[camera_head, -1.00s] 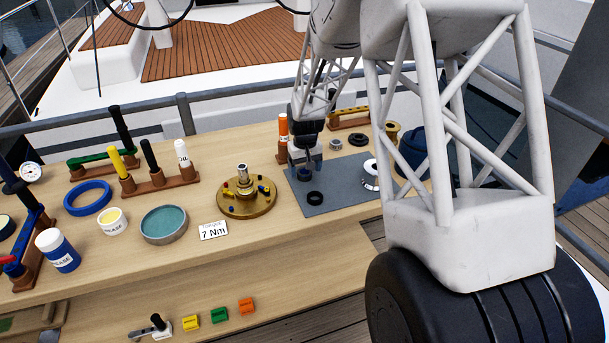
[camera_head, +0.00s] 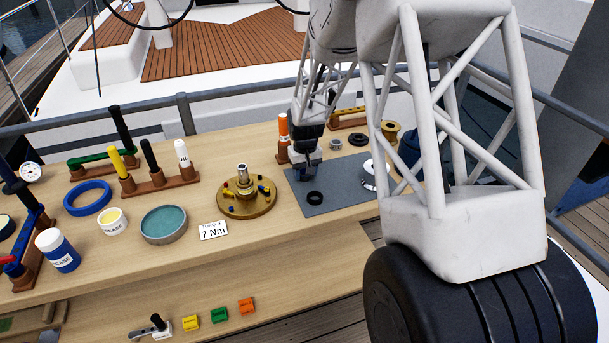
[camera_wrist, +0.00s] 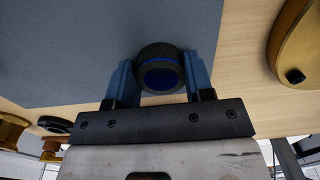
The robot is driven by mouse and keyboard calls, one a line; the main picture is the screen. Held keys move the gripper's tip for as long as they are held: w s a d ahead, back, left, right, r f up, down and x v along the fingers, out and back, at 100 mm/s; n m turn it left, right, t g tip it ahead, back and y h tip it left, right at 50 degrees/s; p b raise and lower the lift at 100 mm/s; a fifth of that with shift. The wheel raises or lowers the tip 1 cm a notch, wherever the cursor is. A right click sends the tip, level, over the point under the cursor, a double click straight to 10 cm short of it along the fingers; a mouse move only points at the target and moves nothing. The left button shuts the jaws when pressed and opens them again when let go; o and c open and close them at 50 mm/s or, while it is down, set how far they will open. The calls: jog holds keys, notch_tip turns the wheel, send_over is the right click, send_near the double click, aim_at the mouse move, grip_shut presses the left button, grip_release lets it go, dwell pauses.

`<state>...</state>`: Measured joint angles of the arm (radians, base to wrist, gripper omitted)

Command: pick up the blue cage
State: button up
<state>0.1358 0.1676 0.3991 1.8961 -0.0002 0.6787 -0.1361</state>
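The blue cage (camera_wrist: 160,77) shows in the wrist view as a small round part with a dark outer band and a blue inside. My gripper (camera_wrist: 160,82) has its two blue-grey fingers on either side of it, close to its edges. I cannot tell whether they touch it. In the head view my gripper (camera_head: 307,174) is low over the grey mat (camera_head: 335,193) and hides most of the cage.
A black ring (camera_head: 315,198) lies on the mat just in front of my gripper. A brass hub (camera_head: 246,207) with coloured pieces stands left of the mat. A white ring-shaped part (camera_head: 368,180) is at its right. An orange-topped bottle (camera_head: 283,126) stands behind.

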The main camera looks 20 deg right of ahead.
jog(key=c, duration=0.4)
jog(key=shift+o, duration=0.2)
jog(key=shift+r, duration=0.1)
jog(key=shift+r, duration=1.4)
jog(key=shift+s+r, duration=0.15)
jog(key=shift+r, duration=0.2)
jog(key=s, duration=0.5)
jog(key=s+a+r, duration=0.1)
jog(key=s, duration=0.4)
jog(key=s+a, duration=0.1)
jog(key=s, duration=0.4)
jog(key=shift+s+r, duration=0.15)
jog(key=shift+s, duration=0.1)
